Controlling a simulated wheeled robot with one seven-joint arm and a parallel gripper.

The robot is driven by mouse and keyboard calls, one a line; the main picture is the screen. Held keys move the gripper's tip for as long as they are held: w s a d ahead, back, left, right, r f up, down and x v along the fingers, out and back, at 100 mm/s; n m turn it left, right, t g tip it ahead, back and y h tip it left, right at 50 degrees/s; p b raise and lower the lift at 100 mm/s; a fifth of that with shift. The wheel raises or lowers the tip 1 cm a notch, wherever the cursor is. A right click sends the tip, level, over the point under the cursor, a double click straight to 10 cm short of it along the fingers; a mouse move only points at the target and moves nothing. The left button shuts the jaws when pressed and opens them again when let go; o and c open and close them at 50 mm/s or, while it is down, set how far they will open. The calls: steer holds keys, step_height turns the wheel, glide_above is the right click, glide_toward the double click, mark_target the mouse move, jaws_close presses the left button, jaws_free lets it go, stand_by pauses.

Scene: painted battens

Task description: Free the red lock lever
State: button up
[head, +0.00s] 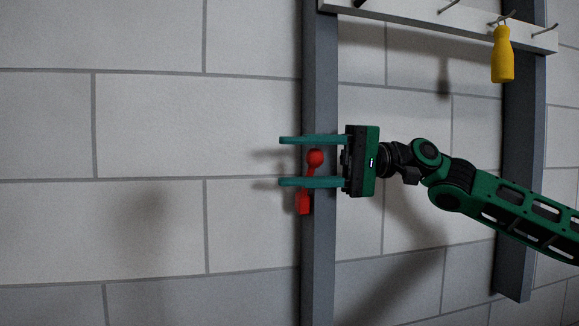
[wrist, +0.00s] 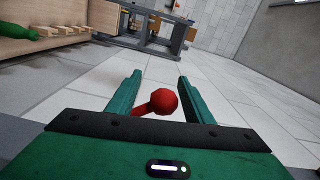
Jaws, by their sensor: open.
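The red lock lever (head: 315,158) is mounted on a dark grey upright batten. It has a round knob at the top and a red block at its lower end. My gripper (head: 281,161) is open, with its two teal fingers above and below the knob in the head view. The lever knob also shows in the wrist view (wrist: 164,101), between the two fingers and apart from both of them. Part of the lever's stem passes behind the lower finger in the head view.
The dark grey batten (head: 319,75) runs vertically behind the lever. A white rail (head: 440,22) with several hooks crosses at the top, and a yellow-handled tool (head: 502,55) hangs from it. A second batten (head: 520,170) stands at the right, behind my arm. The wall at left is bare.

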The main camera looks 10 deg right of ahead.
steer(key=d, duration=1.1)
steer(key=shift+w+f, duration=0.1)
